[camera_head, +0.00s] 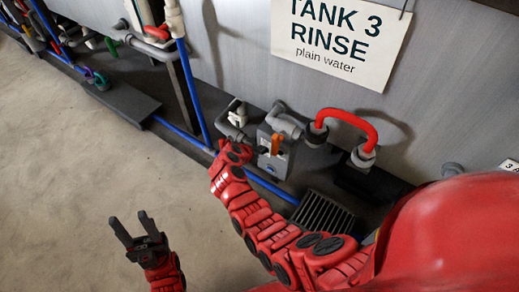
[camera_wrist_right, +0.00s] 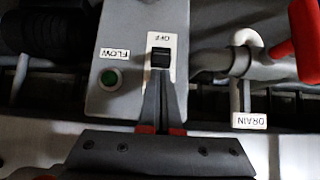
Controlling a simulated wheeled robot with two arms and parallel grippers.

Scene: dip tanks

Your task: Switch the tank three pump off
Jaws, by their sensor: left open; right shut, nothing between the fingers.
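The grey pump box (camera_head: 277,155) stands below the Tank 3 Rinse sign (camera_head: 338,38). In the right wrist view the box (camera_wrist_right: 125,25) appears upside down, with a black switch (camera_wrist_right: 160,57) on a white plate marked OFF. The fingers cover the plate's other end. My left gripper (camera_head: 139,232) is open and empty above the floor, away from the box.
A red curved pipe handle (camera_head: 346,121) is right of the box. A valve marked DRAIN (camera_wrist_right: 248,120) is beside the box in the wrist view. A floor grate (camera_head: 322,214) and a blue pipe (camera_head: 271,187) run in front. The floor at left is clear.

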